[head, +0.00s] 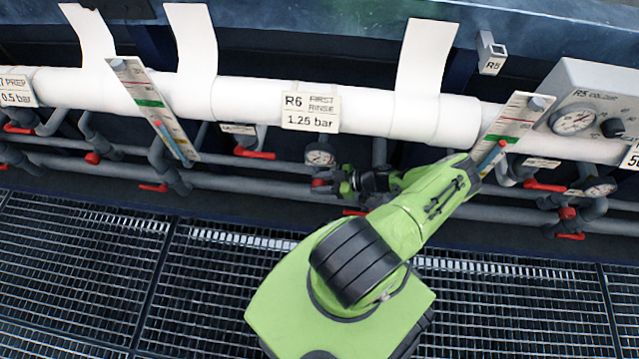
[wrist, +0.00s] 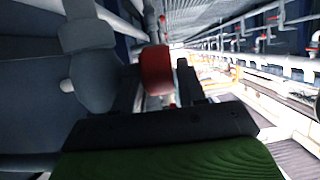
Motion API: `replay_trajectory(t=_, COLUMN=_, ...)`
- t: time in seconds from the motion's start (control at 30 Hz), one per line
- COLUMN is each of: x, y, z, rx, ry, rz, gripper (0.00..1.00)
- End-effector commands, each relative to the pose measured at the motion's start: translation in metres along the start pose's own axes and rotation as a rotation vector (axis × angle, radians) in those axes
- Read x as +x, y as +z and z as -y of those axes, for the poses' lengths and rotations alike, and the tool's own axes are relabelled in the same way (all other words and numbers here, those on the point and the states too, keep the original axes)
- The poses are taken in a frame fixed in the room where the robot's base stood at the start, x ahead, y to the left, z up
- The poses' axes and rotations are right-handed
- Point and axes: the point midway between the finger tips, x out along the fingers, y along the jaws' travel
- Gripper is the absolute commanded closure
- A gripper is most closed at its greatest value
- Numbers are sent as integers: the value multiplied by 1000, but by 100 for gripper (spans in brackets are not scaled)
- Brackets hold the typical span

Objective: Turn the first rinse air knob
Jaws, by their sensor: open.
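The first rinse sign (head: 310,111) reads R6 and 1.25 bar on the white pipe. Below it is a round gauge (head: 320,155) with a red knob (head: 318,183) under it, partly hidden by my gripper. My gripper (head: 331,181) reaches from the right to this knob. In the wrist view the red knob (wrist: 156,71) stands between the two dark fingers of my open gripper (wrist: 160,88). The left finger looks close to the knob, with a small gap on the right. I cannot tell whether either finger touches it.
Grey pipes run along the wall below the white pipe (head: 262,103). Red lever handles (head: 255,154) stick out nearby. Floor grating (head: 90,270) lies in front.

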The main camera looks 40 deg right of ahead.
Motion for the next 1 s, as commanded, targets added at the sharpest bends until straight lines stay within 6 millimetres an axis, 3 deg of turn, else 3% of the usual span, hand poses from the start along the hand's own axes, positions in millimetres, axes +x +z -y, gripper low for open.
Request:
replay_trajectory(t=0.27, x=4, y=0, z=0, rx=0, ry=0, rz=0, gripper=60)
replay_trajectory(t=0.5, x=3, y=0, z=0, rx=0, ry=0, rz=0, gripper=95)
replay_trajectory(t=1.0, x=4, y=-1, z=0, rx=2, ry=1, rz=140, gripper=96)
